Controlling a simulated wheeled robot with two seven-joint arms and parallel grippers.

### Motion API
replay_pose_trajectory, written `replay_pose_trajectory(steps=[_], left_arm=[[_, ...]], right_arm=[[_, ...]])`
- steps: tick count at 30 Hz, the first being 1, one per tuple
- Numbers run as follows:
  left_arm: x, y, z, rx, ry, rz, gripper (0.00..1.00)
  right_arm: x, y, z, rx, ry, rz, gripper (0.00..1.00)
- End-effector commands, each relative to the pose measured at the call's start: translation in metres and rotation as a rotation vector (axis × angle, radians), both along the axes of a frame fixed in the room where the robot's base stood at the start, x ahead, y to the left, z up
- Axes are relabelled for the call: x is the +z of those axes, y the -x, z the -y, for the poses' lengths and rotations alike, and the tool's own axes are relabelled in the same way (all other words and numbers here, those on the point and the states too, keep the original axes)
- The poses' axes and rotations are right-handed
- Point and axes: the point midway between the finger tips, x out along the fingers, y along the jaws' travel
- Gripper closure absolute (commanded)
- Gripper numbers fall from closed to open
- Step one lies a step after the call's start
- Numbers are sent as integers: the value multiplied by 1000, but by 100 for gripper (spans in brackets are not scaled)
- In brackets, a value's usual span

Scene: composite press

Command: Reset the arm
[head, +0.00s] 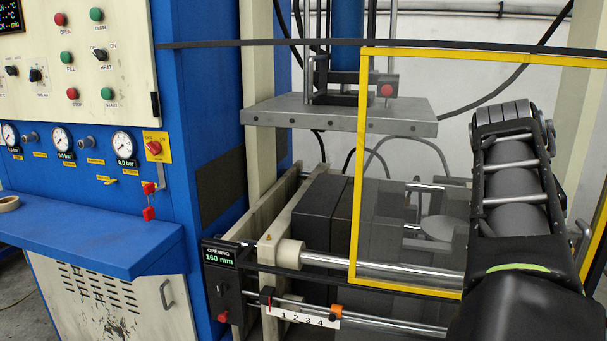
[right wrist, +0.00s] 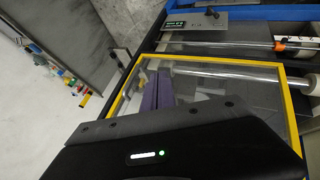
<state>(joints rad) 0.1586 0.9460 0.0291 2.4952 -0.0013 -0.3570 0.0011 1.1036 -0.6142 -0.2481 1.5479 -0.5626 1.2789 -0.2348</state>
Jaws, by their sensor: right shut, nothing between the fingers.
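My right arm (head: 515,190) comes in from the lower right of the head view and stands in front of the press's yellow-framed clear guard (head: 362,170). Its gripper cannot be made out there. In the right wrist view the dark gripper body fills the bottom, and the purplish fingers of my right gripper (right wrist: 160,78) are shut and empty. They show against the guard's yellow frame (right wrist: 225,64); whether they touch it I cannot tell. My left gripper is not in view.
The blue control cabinet (head: 219,90) with a blue shelf (head: 90,240) stands at left. The press's grey upper plate (head: 340,113) hangs behind the guard, above steel rods (head: 385,268). Several small coloured items (right wrist: 62,72) lie at far left in the wrist view.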

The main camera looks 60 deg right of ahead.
Motion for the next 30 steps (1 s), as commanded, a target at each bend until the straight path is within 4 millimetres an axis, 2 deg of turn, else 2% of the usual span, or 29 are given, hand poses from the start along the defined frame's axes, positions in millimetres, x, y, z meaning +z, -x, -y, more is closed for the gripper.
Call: replay_pose_trajectory(steps=[4, 10, 14, 17, 20, 23, 24, 26, 30], left_arm=[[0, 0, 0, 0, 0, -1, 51], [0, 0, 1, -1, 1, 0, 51], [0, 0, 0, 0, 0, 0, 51], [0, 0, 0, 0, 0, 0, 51], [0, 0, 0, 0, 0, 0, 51], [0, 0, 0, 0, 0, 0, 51], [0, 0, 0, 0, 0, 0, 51], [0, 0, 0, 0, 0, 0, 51], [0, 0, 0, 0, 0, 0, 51]], right_arm=[[11, -9, 19, 17, 94, 32, 100], [12, -35, 45, 68, 203, 94, 100], [-6, -68, 69, 122, 245, 139, 100], [-28, -99, 85, 170, 255, 177, 100], [-59, -139, 100, 226, 249, 221, 100], [-103, -192, 110, 296, 223, 279, 100], [-125, -218, 110, 327, 205, 306, 100], [-160, -255, 108, 371, 176, 346, 100], [-240, -336, 81, 462, 89, 434, 100]])
